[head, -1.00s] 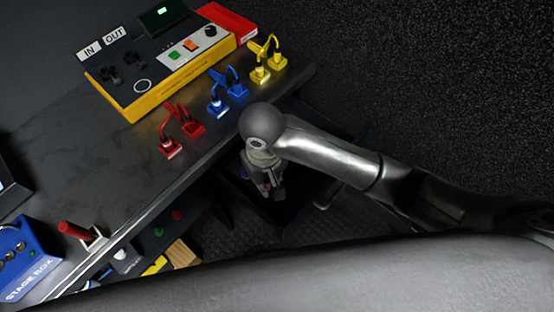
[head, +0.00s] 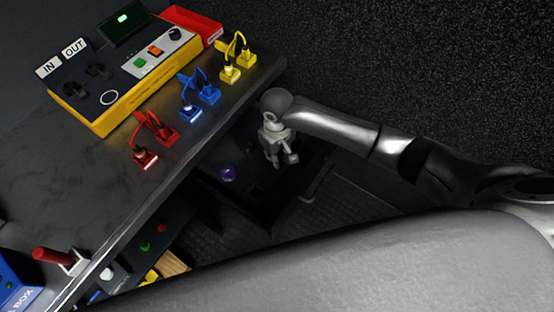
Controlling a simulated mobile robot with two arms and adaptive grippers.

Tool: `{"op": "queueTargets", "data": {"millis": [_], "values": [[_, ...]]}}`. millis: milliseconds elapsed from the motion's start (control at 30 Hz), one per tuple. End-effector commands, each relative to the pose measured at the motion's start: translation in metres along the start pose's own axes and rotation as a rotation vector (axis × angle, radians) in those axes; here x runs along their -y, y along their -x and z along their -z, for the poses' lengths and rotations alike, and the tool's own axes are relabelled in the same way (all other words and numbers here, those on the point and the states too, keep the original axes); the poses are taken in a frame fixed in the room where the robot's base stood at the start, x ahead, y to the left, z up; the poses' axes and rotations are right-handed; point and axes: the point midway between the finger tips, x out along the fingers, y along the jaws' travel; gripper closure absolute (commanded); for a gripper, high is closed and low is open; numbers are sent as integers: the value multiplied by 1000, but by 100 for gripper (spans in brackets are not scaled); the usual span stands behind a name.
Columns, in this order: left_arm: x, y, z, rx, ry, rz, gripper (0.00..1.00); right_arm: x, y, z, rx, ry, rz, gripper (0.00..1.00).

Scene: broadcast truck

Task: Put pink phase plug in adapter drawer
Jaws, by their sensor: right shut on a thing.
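My right gripper (head: 280,158) points down over an open dark drawer (head: 250,208) under the table's right edge. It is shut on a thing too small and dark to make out. I see no clearly pink plug; it may be what the fingers hide. A small purple round thing (head: 228,174) lies in the drawer, left of the gripper and apart from it. No label shows on the drawer, so I cannot tell whether it is the adapter drawer. My left gripper is not in view.
The dark table (head: 60,175) carries a yellow-edged panel (head: 125,105), red plugs (head: 155,140), blue plugs (head: 200,95) and yellow plugs (head: 235,62). A blue stage box (head: 18,285) stands at lower left. A bar handle (head: 318,185) edges the drawer's right side. Dark floor lies beyond.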

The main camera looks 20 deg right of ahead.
Motion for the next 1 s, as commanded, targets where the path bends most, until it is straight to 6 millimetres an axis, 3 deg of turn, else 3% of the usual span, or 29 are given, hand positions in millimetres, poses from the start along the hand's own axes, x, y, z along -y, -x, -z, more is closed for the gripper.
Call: {"op": "queueTargets", "data": {"millis": [33,167,967,1000], "values": [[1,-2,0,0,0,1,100,2,-11,-2,5,2,1,100],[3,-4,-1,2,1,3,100,2,-25,-2,3,3,0,100],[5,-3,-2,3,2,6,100,3,-43,-6,11,3,0,100],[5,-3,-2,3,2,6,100,3,-44,-6,13,3,-1,80]]}}
